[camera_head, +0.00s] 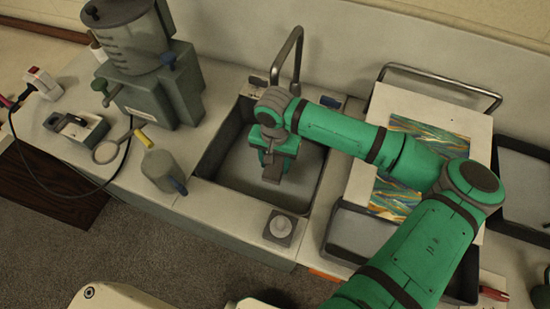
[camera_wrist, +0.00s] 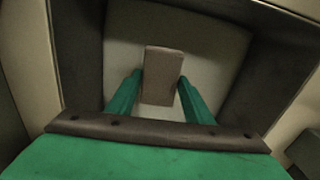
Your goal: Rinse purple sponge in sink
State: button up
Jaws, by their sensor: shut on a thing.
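The sink (camera_head: 228,166) is a dark-walled basin with a pale floor, set in the counter under a grey faucet (camera_head: 292,52). My gripper (camera_head: 274,163) reaches down over the sink. In the wrist view, my gripper (camera_wrist: 160,100) has its green fingers on either side of a brownish-grey block, which I take as the sponge (camera_wrist: 162,72); no clear purple shows. The sponge also shows in the head view (camera_head: 272,173), below the fingers. It is over the basin floor; I cannot tell whether it touches it. No running water is visible.
Trays with marbled sheets (camera_head: 425,135) lie to the right.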

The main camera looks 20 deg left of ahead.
jog(key=shift+f, duration=5)
jog(key=shift+o, duration=0.2)
